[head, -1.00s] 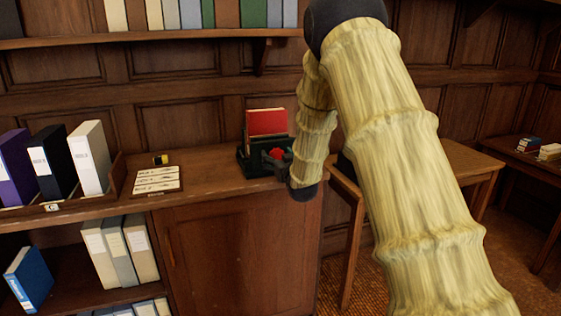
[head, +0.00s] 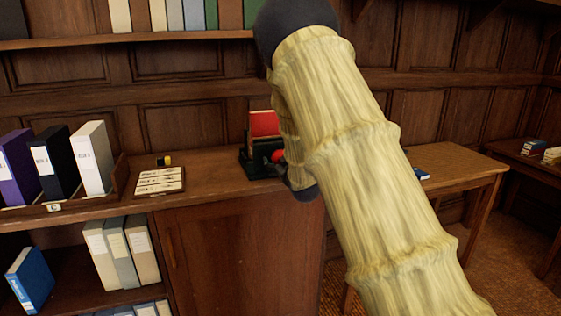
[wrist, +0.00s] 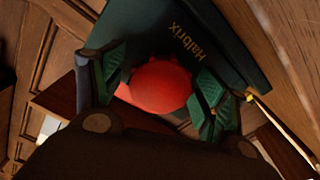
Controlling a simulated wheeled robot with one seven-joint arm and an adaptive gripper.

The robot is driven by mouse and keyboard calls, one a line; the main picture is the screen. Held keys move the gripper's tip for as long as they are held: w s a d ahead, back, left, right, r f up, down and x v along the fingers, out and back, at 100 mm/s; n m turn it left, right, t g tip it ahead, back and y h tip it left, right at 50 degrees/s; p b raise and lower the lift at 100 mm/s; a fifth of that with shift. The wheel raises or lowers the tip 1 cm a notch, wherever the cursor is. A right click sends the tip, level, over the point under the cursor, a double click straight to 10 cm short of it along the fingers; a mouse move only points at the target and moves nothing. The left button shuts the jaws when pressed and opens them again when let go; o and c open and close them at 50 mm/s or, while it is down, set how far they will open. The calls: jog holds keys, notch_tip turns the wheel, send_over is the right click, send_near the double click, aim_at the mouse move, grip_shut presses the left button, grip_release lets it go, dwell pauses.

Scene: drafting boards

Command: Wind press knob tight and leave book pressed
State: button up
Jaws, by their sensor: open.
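The book press (head: 248,162) is a dark green frame on the cabinet top, partly hidden behind my arm in the head view. A red book (head: 264,125) stands upright in it. The red press knob (head: 278,156) faces the front, and it fills the middle of the wrist view (wrist: 157,87). In the wrist view the press's dark plate (wrist: 200,35) reads "Halbrix". My gripper (wrist: 160,92) is open, with its green-padded fingers on either side of the knob. I cannot tell whether the pads touch it. In the head view my arm covers most of the gripper.
A framed card of labels (head: 157,181) and a small yellow-and-black item (head: 164,160) lie left of the press. Binders (head: 92,158) stand in a wooden rack at far left. A wooden table (head: 455,165) stands to the right. The cabinet top between card and press is clear.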

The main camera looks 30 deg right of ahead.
jog(key=n+b, duration=0.2)
jog(key=n, duration=0.3)
jog(key=shift+a+f+n, duration=0.1)
jog(key=shift+f+n, duration=0.05)
jog(key=shift+n, duration=0.25)
jog(key=n+b, duration=0.3)
jog(key=n, duration=0.2)
jog(key=shift+f, duration=0.1)
jog(key=shift+r+n+b, duration=0.3)
jog(key=shift+n+b, duration=0.35)
jog(key=shift+n, duration=0.55)
